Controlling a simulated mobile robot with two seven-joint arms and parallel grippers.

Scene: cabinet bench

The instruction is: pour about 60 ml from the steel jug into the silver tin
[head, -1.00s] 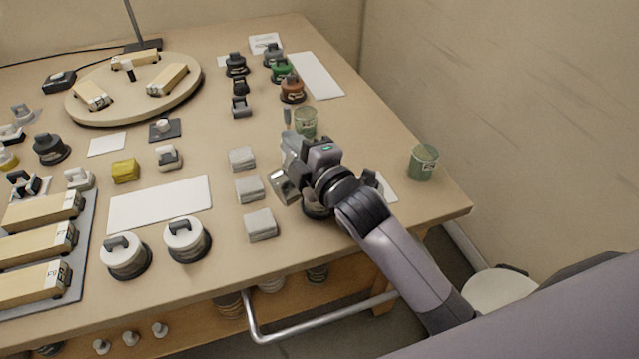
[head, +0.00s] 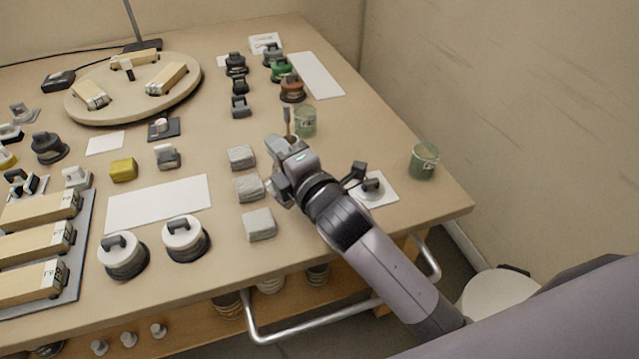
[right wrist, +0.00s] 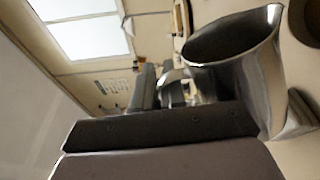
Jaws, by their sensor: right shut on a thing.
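My right gripper (head: 279,172) is shut on the steel jug and holds it over the right part of the bench. The jug (right wrist: 236,62) shows large in the right wrist view, with its wide mouth and spout; its inside looks dark and I cannot make out the liquid. In the head view the gripper mostly hides the jug, so its tilt is unclear. I cannot pick out the silver tin for certain. My left gripper is out of view.
A greenish glass (head: 305,122) stands just behind my right gripper, another (head: 424,162) near the right edge. Several grey blocks (head: 249,188) stand in a row left of the gripper. A white mat (head: 160,204) and two white-topped canisters (head: 185,238) lie further left.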

